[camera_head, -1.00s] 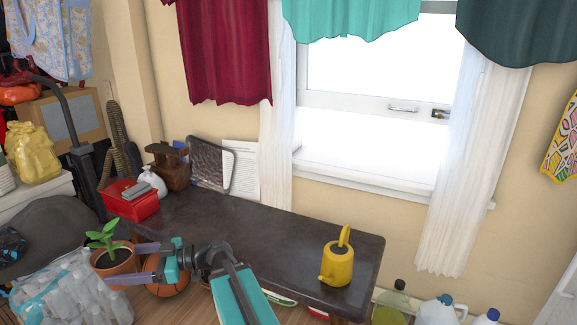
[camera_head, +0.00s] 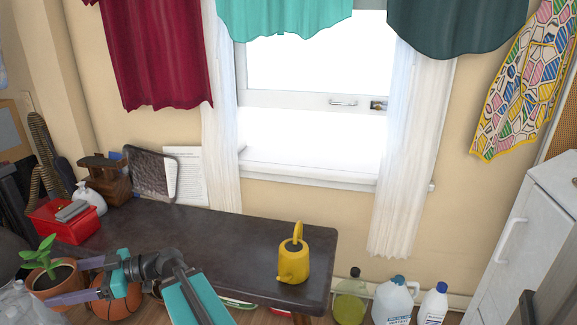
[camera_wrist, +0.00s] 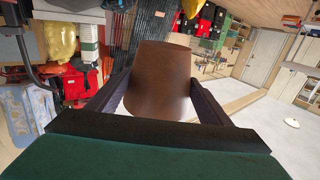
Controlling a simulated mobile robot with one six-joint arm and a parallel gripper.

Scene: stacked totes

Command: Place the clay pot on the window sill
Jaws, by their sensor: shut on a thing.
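The clay pot (camera_head: 55,280) is brown and holds a green leafy plant. It is at the lower left of the head view, upright. My gripper (camera_head: 62,283) is shut on the pot, one finger on each side of it. The pot (camera_wrist: 158,80) also fills the middle of the wrist view between the two dark fingers. The window sill (camera_head: 310,174) is the white ledge under the bright window. It lies to the right of and beyond my gripper, behind the dark table, and its visible part looks bare.
A dark table (camera_head: 200,225) stands before the window, with a yellow watering can (camera_head: 294,260) at its right and a red box (camera_head: 66,220) at its left. White curtains (camera_head: 408,150) hang on both sides of the window. Bottles (camera_head: 393,300) stand on the floor right of the table.

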